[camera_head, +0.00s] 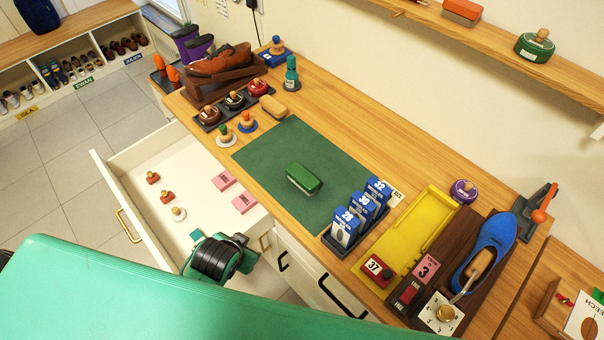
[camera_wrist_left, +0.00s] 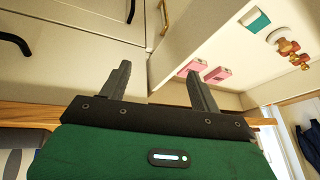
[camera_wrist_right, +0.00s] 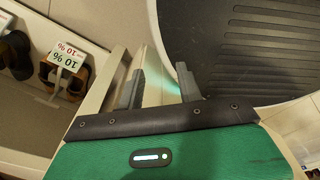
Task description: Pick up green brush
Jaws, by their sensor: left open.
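The green brush (camera_head: 303,179) lies on the dark green mat (camera_head: 268,152) on the workbench; a pale edge shows below its green top. My left gripper (camera_head: 218,258) is low and left of the brush, by the front of the open drawer, well apart from it. In the left wrist view my left gripper (camera_wrist_left: 160,85) has its fingers apart with nothing between them. My right gripper (camera_wrist_right: 163,88) shows in the right wrist view with its fingers apart and empty, away from the bench. The brush is in neither wrist view.
The open white drawer (camera_head: 110,180) holds pink boxes (camera_head: 244,202) and small stamps. Right of the mat stand blue numbered boxes (camera_head: 346,226), a yellow tray (camera_head: 432,212) and a blue shoe (camera_head: 490,247). A brown shoe (camera_head: 220,62) and polish tins are at its far left.

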